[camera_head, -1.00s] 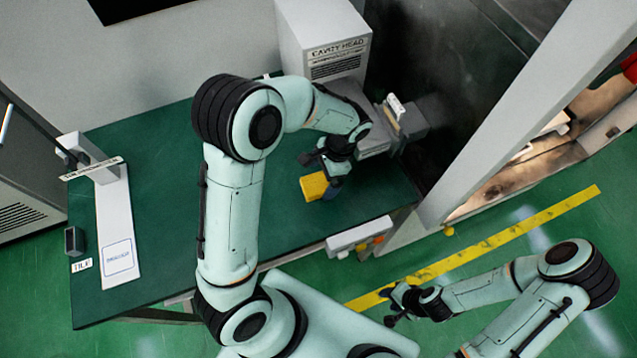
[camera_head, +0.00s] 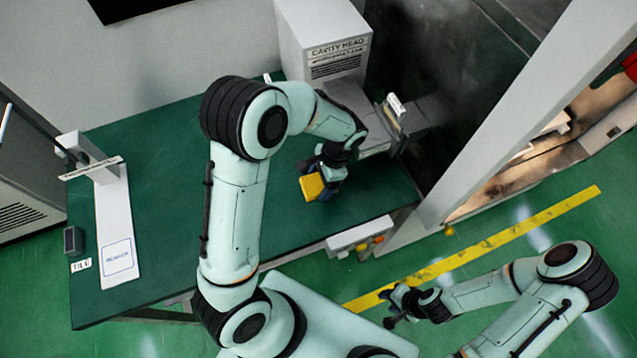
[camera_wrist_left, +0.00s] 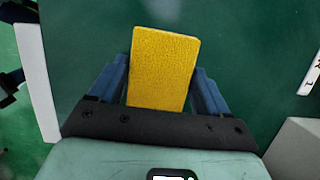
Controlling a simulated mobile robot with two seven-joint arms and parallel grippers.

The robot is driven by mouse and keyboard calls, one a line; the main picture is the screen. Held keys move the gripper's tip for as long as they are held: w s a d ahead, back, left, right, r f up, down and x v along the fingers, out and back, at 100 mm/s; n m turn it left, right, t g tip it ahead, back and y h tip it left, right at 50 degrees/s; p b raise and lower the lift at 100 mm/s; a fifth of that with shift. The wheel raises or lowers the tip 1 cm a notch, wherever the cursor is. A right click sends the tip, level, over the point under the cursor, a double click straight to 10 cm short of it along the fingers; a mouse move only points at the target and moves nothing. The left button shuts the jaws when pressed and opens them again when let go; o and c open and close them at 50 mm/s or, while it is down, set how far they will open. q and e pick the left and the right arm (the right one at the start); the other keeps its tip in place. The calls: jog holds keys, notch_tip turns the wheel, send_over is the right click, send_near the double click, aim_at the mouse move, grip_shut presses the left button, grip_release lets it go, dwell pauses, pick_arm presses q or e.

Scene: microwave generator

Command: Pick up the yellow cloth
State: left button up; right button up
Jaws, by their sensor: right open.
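The yellow cloth (camera_head: 312,187) looks like a thick rectangular pad at the right part of the green table. It also shows upright between the fingers in the left wrist view (camera_wrist_left: 163,68). My left gripper (camera_head: 322,180) points down at it and is shut on it, with a blue finger against each side edge. Whether the cloth still touches the table cannot be told. My right gripper (camera_head: 393,305) is open and empty, over the floor right of my base.
A white box marked cavity head (camera_head: 322,40) stands at the back. A white panel with buttons (camera_head: 360,236) is at the table's front edge. A white stand (camera_head: 117,230) and small dark block (camera_head: 73,240) are at left. The table's (camera_head: 150,150) middle-left is clear.

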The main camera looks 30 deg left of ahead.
aim_at(320, 182)
pick_arm(q)
jog(key=c, duration=0.4)
pick_arm(e)
jog(key=shift+w, duration=0.1)
pick_arm(q)
jog(key=shift+r, duration=0.3)
notch_tip(320, 182, up, 20)
jog(key=shift+f+p, duration=0.1)
jog(key=shift+p, duration=0.35)
pick_arm(e)
jog(key=shift+w+r, duration=0.6)
jog(key=shift+w, duration=0.1)
pick_arm(q)
jog(key=o, duration=0.4)
jog(key=c, duration=0.3)
jog(key=shift+f, duration=0.15)
jog(key=shift+c, duration=0.2)
